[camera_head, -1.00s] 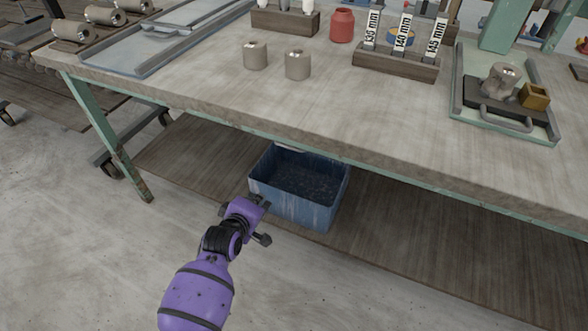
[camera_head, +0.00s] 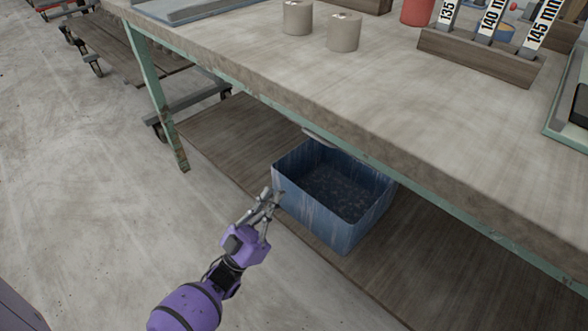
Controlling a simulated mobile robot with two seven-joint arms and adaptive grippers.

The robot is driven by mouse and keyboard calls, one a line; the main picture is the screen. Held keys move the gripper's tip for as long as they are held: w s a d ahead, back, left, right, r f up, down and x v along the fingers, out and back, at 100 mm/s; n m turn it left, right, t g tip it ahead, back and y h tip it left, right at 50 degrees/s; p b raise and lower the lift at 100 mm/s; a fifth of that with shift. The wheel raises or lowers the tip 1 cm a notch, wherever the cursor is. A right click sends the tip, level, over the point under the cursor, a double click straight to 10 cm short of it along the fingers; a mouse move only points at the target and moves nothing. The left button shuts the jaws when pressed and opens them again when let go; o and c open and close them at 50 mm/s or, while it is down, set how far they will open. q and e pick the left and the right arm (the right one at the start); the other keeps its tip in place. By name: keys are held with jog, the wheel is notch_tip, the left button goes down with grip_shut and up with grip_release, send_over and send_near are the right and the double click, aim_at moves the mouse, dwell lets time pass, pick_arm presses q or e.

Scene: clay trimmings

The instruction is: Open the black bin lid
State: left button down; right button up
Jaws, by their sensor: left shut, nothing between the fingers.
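No black bin lid shows in view. A blue bin (camera_head: 318,217) stands on the lower shelf under the table. It is open at the top, with dark bits inside. My left gripper (camera_head: 268,200) is just left of the bin's near left corner, in front of the shelf's edge. Its fingers are shut with nothing between them. Whether they touch the bin wall, I cannot tell. My right gripper is not in view.
The worktable (camera_head: 260,50) overhangs the bin's back. On it stand two clay cylinders (camera_head: 344,32) and a wooden block with labelled gauges (camera_head: 470,55). A pale object (camera_head: 322,135) behind the bin is mostly hidden. The floor (camera_head: 90,200) at left is clear.

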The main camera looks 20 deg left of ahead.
pick_arm(q)
jog(key=x, duration=1.3)
jog(key=shift+w, duration=0.2)
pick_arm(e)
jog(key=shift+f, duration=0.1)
pick_arm(q)
jog(key=shift+r, duration=0.1)
jog(key=w+d+r+g+y+p, duration=0.1)
jog(key=w+d+r+g+p, duration=0.2)
jog(key=w+r+p, duration=0.5)
jog(key=shift+r+p, duration=0.85)
jog(key=shift+p, duration=0.05)
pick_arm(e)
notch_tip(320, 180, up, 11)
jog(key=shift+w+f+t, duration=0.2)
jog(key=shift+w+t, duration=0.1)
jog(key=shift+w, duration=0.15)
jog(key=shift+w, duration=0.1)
pick_arm(q)
jog(key=r+p+v, duration=0.1)
jog(key=v, duration=1.3)
jog(key=shift+s+r, duration=0.25)
jog(key=shift+s, duration=0.1)
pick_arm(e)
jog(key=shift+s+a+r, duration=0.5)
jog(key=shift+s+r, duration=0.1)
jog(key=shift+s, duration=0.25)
